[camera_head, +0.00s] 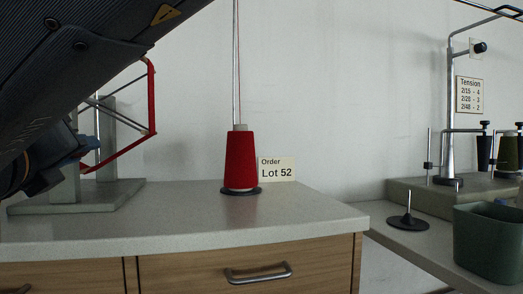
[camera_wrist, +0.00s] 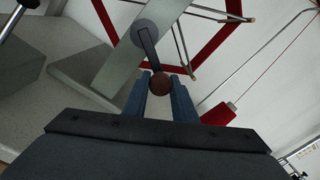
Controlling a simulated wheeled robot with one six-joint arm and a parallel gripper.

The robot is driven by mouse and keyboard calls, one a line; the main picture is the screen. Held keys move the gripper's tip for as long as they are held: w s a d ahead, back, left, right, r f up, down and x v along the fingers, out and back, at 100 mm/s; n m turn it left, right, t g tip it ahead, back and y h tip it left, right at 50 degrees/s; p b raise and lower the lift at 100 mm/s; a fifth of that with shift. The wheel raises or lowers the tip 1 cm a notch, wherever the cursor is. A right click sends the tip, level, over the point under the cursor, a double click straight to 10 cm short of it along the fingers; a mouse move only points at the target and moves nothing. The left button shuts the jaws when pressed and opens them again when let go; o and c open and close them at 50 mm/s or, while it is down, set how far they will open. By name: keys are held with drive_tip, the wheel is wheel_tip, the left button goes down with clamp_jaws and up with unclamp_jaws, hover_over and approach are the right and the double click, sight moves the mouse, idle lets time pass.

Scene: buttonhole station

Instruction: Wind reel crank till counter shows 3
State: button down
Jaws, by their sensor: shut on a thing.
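The reel (camera_head: 150,100) stands at the left of the counter top in the head view, with red yarn around its thin arms; my arm hides much of it. In the wrist view the reel's red yarn (camera_wrist: 210,45) crosses the top. The grey crank arm (camera_wrist: 147,48) runs from a round hub on the grey post (camera_wrist: 118,68) down to a brown round knob (camera_wrist: 161,84). My gripper (camera_wrist: 160,78) is shut on this knob, one blue finger on each side. In the head view my gripper's blue part (camera_head: 88,146) is beside the post. No counter reading shows in either view.
A red yarn cone (camera_head: 241,160) stands on a black disc, its thread rising beside a tall rod. A card reading "Order Lot 52" (camera_head: 277,169) is behind it. At right are a lower bench with an empty spindle (camera_head: 408,221), a green bin (camera_head: 488,243) and a "Tension" card (camera_head: 470,94).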

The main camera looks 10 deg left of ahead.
drive_tip(key=shift+r, duration=0.1)
drive_tip(key=c, duration=1.5)
unclamp_jaws()
drive_tip(key=shift+w, duration=0.1)
drive_tip(key=shift+o, duration=0.2)
drive_tip(key=p+v, duration=0.1)
drive_tip(key=v, duration=0.6)
drive_tip(key=shift+s, duration=0.4)
drive_tip(key=shift+d, duration=0.1)
